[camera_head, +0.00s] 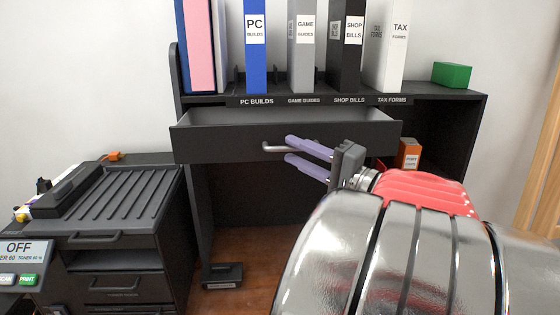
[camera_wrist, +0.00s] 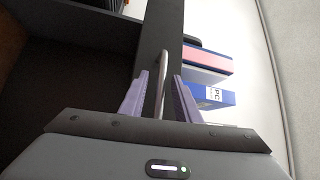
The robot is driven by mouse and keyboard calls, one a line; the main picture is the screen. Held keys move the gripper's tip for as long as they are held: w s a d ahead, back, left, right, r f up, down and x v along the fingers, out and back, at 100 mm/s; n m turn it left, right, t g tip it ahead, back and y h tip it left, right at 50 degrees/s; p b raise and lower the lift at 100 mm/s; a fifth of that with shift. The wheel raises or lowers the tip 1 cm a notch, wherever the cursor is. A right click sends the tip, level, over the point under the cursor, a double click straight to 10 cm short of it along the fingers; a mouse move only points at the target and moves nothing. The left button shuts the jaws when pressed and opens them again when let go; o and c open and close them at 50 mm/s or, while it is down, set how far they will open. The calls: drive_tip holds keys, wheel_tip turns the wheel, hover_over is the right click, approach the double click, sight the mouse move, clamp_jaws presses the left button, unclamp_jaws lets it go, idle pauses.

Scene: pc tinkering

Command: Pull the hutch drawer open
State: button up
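The hutch drawer (camera_head: 225,145) is a wide dark grey front under the labelled binder shelf. It stands partly out, and its inside shows above the front edge. Its light metal bar handle (camera_head: 275,148) is partly hidden behind my fingers. My gripper (camera_head: 288,150) has two purple fingers at the handle, one above the other. In the wrist view, my gripper (camera_wrist: 160,84) is open with the drawer handle (camera_wrist: 162,75) running between its fingers, and gaps show on both sides. The dark drawer front (camera_wrist: 170,25) also shows there.
Several binders stand on the shelf above, including a blue PC Builds binder (camera_head: 255,50). A green box (camera_head: 452,74) sits at the right of the hutch top. An orange box (camera_head: 408,153) is in the right compartment. A dark printer (camera_head: 120,190) stands at the left.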

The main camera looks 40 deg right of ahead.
drive_tip(key=s+d+f, duration=0.1)
drive_tip(key=s+f, duration=0.1)
drive_tip(key=s, duration=1.1)
drive_tip(key=shift+s+d, duration=0.25)
drive_tip(key=shift+w, duration=0.1)
idle(0.3)
